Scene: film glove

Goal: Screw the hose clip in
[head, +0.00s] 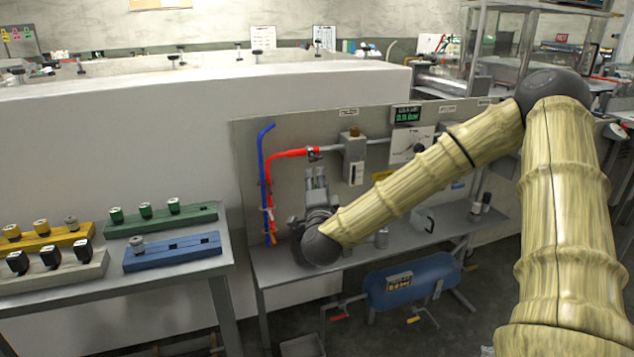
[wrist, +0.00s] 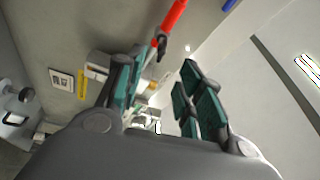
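The red hose (head: 288,156) runs from the left of the panel to a grey fitting. The hose clip (head: 314,154) is a small dark band around its right end. In the wrist view the red hose (wrist: 174,14) comes down from the top, with the dark clip (wrist: 161,46) at its end, seen between and beyond my fingertips. My gripper (head: 316,172) points up below the clip, in front of the panel. In the wrist view my gripper (wrist: 165,62) is open, with its green-padded fingers apart and nothing between them. The clip's screw is too small to make out clearly.
A blue hose (head: 263,165) hangs left of the red one. A grey valve box (head: 354,158) stands just right of the clip. A blue tank (head: 412,281) lies under the bench (head: 276,272). Coloured racks (head: 160,219) with knobs stand on a table at left.

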